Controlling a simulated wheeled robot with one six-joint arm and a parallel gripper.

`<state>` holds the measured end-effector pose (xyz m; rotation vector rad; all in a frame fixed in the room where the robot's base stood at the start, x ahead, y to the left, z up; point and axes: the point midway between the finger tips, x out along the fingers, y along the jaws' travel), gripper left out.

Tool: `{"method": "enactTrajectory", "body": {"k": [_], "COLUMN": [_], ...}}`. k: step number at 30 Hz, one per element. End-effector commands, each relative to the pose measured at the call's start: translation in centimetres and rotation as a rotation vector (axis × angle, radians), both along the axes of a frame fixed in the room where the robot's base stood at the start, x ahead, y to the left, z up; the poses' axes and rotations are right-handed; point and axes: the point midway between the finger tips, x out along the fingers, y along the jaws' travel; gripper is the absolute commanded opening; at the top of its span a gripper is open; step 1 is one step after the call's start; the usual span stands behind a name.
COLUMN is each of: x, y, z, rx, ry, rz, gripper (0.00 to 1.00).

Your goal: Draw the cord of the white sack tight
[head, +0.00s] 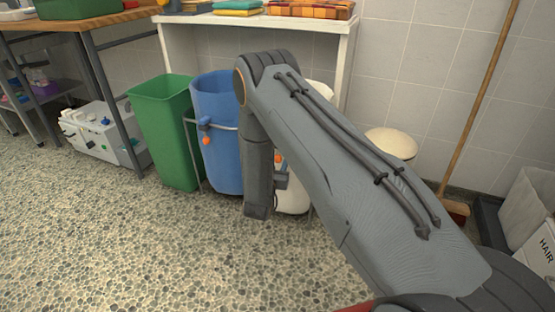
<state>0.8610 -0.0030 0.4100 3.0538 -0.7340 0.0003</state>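The white sack (294,199) stands behind my arm, to the right of the blue sack (219,150). My arm hides most of it; a strip shows low down and a bit of its top shows to the right of my arm. A small orange piece shows beside my wrist at the white sack's front; I cannot tell if it is the cord's toggle. The cord itself is hidden. My gripper (282,180) is mostly hidden behind my wrist, in front of the white sack. Its fingers do not show, nor whether it touches anything.
A metal frame with an orange toggle surrounds the blue sack. A green bin (165,130) stands left of it. A white shelf (262,22) with folded towels is behind. A cream domed lid (391,144), a broom (480,100) and a HAIR box (541,250) are right. The front floor is clear.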

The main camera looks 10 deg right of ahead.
Motion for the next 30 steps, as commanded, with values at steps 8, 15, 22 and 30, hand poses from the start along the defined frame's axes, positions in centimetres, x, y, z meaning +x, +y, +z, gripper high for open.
{"method": "enactTrajectory", "body": {"k": [8,15,22,30], "x": [0.0,0.0,0.0,0.0], "y": [0.0,0.0,0.0,0.1], "z": [0.0,0.0,-3.9,-9.1], "rx": [0.0,0.0,0.001,0.0], "ry": [0.0,0.0,0.005,0.001], "rz": [0.0,0.0,0.001,0.001], "gripper": [0.2,0.0,0.0,0.0]}}
